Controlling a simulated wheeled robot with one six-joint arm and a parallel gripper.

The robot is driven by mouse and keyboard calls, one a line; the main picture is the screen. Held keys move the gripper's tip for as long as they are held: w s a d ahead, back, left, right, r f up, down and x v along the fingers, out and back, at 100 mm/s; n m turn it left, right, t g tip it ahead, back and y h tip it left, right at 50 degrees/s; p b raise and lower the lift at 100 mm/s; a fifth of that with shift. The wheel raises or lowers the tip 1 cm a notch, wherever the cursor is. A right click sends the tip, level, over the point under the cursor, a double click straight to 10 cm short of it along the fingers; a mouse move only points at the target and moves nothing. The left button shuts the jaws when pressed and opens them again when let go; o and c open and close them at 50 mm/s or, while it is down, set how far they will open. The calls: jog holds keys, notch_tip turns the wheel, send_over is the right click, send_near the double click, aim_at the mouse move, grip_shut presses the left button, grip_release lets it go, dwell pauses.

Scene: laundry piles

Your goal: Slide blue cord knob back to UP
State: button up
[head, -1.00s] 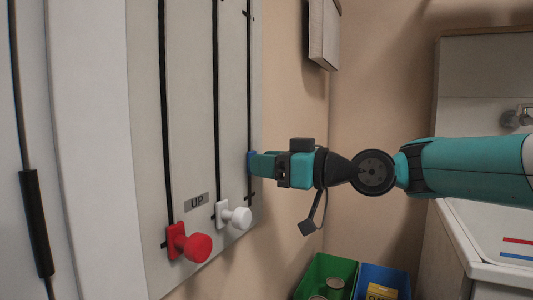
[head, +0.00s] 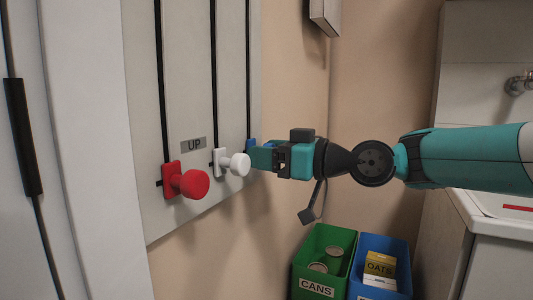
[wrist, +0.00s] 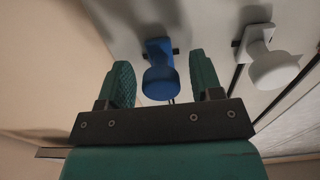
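The blue cord knob (wrist: 160,81) is on the rightmost slot of the pale board. In the wrist view it stands between my two open fingers, with a small gap on each side. A short black tick shows beside its base plate. In the head view only a bit of blue (head: 250,146) shows past my gripper (head: 257,154), which reaches in from the right. The UP label (head: 193,144) is to the left at about the blue knob's height. My gripper also shows in the wrist view (wrist: 161,72).
A white knob (head: 236,164) sits on the middle slot and a red knob (head: 190,183) on the left slot, both near the UP label. A green CANS bin (head: 318,286) and a blue bin (head: 390,243) with an OATS box stand below. A sink counter is at right.

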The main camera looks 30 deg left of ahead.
dwell(0.4)
jog(key=d, duration=1.7)
jog(key=shift+d, duration=0.15)
jog(key=shift+s, duration=0.15)
